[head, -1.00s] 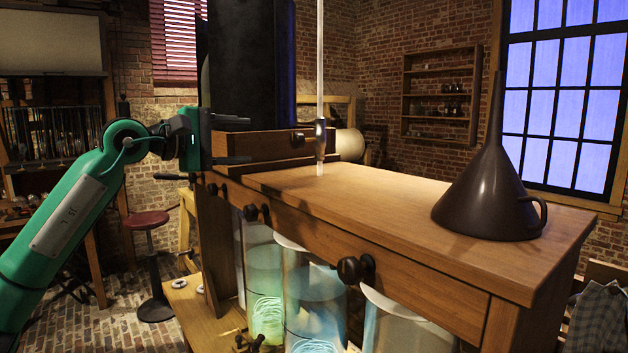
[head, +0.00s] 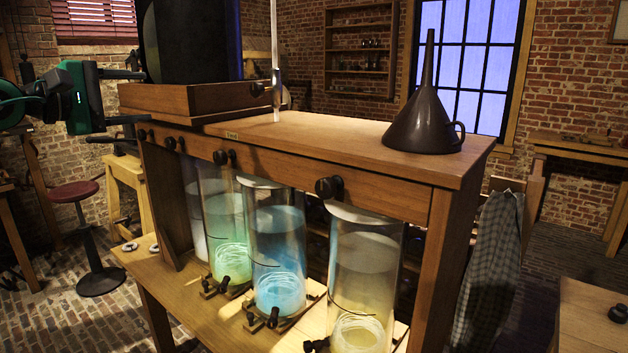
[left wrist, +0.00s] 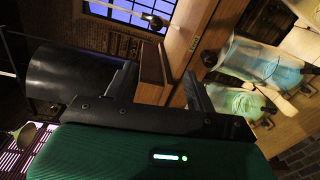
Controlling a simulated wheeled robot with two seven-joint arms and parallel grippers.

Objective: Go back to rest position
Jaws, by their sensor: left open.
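My left gripper (head: 144,97) is open and empty at the left of the head view. Its two dark fingers point right, one above the other, by the left end of a wooden box (head: 195,98) on the battery stand. I cannot tell whether they touch the box. In the left wrist view, the open fingers (left wrist: 160,72) are spread, with the box behind them and nothing held. My right gripper is in neither view now.
The wooden stand (head: 330,130) holds a dark funnel (head: 423,125) on top and glass jars with green (head: 225,220), blue (head: 279,240) and yellowish (head: 362,265) liquid below. A black cylinder (head: 192,40) stands on the box. A red stool (head: 75,192) is at left.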

